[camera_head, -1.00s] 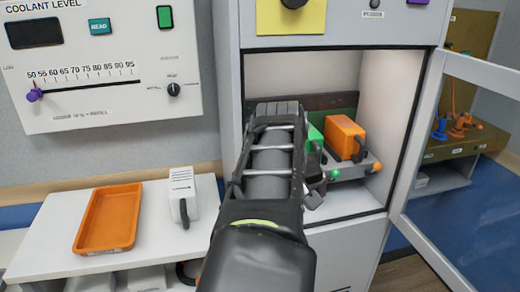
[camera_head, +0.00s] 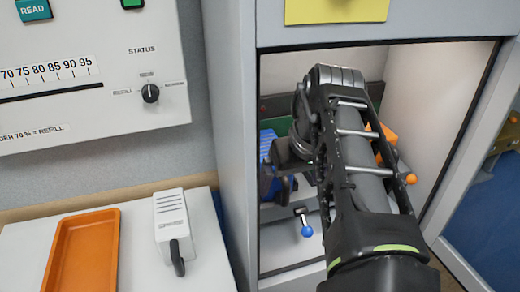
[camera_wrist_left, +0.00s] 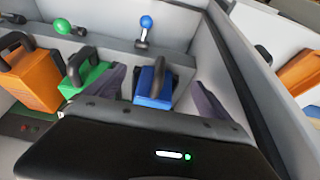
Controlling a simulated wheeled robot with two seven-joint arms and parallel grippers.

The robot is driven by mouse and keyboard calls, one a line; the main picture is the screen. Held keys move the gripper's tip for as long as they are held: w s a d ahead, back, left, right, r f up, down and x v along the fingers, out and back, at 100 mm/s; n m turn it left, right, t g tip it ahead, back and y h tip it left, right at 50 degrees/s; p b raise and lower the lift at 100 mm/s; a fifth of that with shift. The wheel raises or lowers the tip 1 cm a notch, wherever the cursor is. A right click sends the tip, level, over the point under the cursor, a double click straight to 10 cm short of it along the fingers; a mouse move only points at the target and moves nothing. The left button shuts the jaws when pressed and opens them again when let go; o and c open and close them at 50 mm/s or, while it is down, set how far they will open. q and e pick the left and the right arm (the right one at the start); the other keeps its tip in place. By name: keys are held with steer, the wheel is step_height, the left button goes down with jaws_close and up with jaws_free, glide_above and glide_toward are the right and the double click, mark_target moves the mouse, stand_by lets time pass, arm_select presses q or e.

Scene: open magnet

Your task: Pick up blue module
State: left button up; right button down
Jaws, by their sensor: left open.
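The blue module (camera_head: 267,144) stands inside the open cabinet, partly hidden behind my left gripper (camera_head: 284,170) in the head view. In the left wrist view the blue module (camera_wrist_left: 152,88) has a black loop handle on top. My left gripper (camera_wrist_left: 160,76) is open, with one dark finger on each side of the blue module. The fingers look apart from its sides; whether they touch the handle cannot be told. My right gripper is in neither view.
A green module (camera_wrist_left: 84,78) and an orange module (camera_wrist_left: 34,82) stand beside the blue one. A lever with a blue knob (camera_head: 307,231) sticks out in front. The cabinet walls are close.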

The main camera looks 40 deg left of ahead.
arm_select(q)
steer(key=shift+w+a, duration=0.1)
steer(key=shift+d+r, duration=0.15)
steer(key=shift+d, duration=0.05)
steer(key=w+a+p, duration=0.1)
steer(key=w+a, duration=0.1)
steer(key=a, duration=0.1)
steer(key=w+a+p, duration=0.1)
steer(key=w+a, duration=0.1)
steer(key=a, duration=0.1)
steer(key=w+a+p, duration=0.1)
steer(key=w+a, duration=0.1)
steer(key=a, duration=0.2)
steer(key=shift+w+p, duration=0.3)
steer(key=shift+p, duration=0.05)
steer(key=x, duration=0.5)
steer(key=shift+p, duration=0.35)
steer(key=shift+c, duration=0.2)
steer(key=c, duration=2)
